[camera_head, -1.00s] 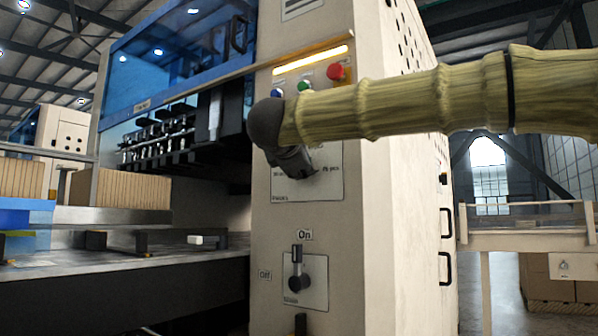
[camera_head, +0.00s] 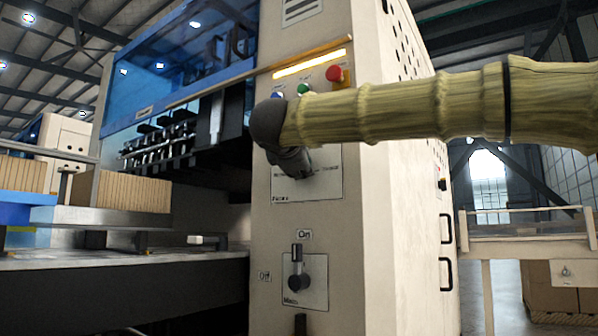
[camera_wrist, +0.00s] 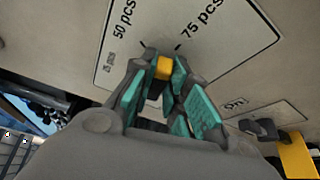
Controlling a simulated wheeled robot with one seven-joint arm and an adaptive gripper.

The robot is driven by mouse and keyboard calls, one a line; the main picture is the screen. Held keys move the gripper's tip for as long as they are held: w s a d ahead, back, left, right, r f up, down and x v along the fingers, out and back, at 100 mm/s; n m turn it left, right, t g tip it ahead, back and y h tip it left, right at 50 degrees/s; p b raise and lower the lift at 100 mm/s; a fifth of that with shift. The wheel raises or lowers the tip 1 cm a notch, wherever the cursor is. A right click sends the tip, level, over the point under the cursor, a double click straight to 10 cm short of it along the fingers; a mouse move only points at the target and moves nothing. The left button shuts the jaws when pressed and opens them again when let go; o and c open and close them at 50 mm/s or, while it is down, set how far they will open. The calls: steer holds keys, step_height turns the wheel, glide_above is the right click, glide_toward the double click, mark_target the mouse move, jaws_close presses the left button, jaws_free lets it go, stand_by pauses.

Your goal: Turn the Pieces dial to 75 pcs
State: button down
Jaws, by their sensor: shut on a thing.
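The Pieces dial plate (camera_head: 330,190) is on the beige front of the machine, partly hidden by my arm in the head view. The wrist view shows its labels, 50 pcs (camera_wrist: 124,35) and 75 pcs (camera_wrist: 202,20), on either side of the dial. My gripper (camera_head: 294,163) is at this plate. In the wrist view, my gripper (camera_wrist: 162,76), with teal pads, is shut on the dial (camera_wrist: 163,68), whose yellow part shows between the fingertips. The yellow part points up the picture, between the two labels. The rest of the dial is mostly hidden by the fingers.
Below the dial is an On/Off switch (camera_head: 297,272) with its lever up toward On. Above are a red button (camera_head: 334,73), a green button (camera_head: 303,89) and a blue button, partly hidden. A yellow part (camera_wrist: 297,155) shows at the wrist view's lower right.

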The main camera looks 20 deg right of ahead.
steer(key=shift+d+f+m+t+h+b, duration=0.2)
steer(key=shift+m+b, duration=0.65)
steer(key=shift+b, duration=1.9)
steer(key=shift+a+f+m+t+h+b, duration=0.15)
steer(key=shift+m+t+b, duration=0.5)
steer(key=shift+b, duration=2.05)
steer(key=shift+d+g, duration=0.1)
steer(key=shift+g, duration=0.15)
steer(key=c, duration=1.3)
jaws_free()
steer(key=o, duration=0.5)
steer(key=shift+s+a+b, duration=0.65)
steer(key=shift+s+a, duration=0.3)
steer(key=shift+a, duration=0.3)
steer(key=shift+s+a+b, duration=0.6)
steer(key=shift+s+a, duration=0.3)
steer(key=shift+a, duration=0.3)
